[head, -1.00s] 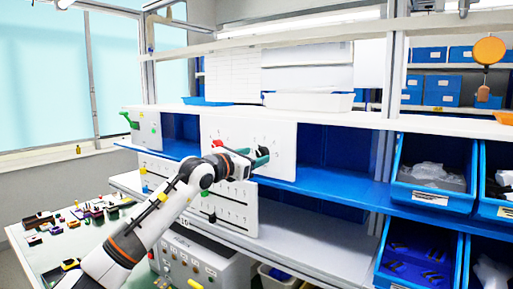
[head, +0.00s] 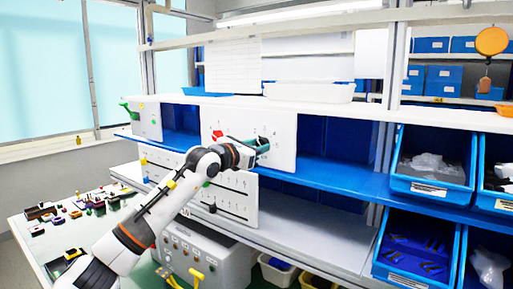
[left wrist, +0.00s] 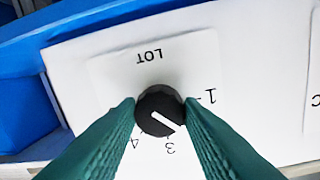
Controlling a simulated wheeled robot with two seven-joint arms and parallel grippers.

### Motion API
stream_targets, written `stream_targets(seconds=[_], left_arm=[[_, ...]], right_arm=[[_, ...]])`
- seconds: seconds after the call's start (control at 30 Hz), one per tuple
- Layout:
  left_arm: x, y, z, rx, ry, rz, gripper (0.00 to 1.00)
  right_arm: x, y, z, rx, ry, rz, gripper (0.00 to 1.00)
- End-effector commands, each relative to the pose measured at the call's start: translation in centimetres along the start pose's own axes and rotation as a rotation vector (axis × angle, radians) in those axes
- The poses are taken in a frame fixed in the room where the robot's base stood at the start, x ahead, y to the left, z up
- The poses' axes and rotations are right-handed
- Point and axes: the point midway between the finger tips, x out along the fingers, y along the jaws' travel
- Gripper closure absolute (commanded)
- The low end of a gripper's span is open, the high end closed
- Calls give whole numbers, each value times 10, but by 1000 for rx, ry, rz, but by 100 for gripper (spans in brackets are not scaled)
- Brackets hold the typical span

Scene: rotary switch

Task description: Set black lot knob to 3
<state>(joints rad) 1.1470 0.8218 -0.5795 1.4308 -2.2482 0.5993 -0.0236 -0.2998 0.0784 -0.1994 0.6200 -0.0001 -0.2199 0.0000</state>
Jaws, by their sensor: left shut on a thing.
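The black LOT knob (left wrist: 160,112) has a white pointer line and sits on a white panel (left wrist: 90,75), seen upside down in the left wrist view. Its pointer aims lower right, between the marks 1 and 3. That stretch of the dial is partly hidden by a finger. The mark 4 shows beside the other finger. My left gripper (left wrist: 161,106) has green fingers shut on both sides of the knob. In the head view my left gripper (head: 262,144) is at the upper white panel (head: 284,158) and covers the knob. My right gripper is not in view.
A lower white panel with sliders (head: 236,203) is under my arm. A grey control box (head: 205,250) stands below it. Blue bins (head: 428,188) hang at the right. A table (head: 42,255) with small objects is at the left.

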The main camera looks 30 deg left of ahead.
Motion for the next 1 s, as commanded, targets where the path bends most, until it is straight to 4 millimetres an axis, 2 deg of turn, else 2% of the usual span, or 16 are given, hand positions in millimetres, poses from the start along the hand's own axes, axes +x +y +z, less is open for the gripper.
stream_targets(seconds=[0.27, 0.5, 1.0], left_arm=[[0, 0, 1, 135, -7, 1, 90], [0, 0, 1, 336, -18, 3, 90], [0, 0, -1, 682, -38, 8, 90]], right_arm=[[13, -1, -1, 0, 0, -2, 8], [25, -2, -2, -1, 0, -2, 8], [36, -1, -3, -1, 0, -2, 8]])
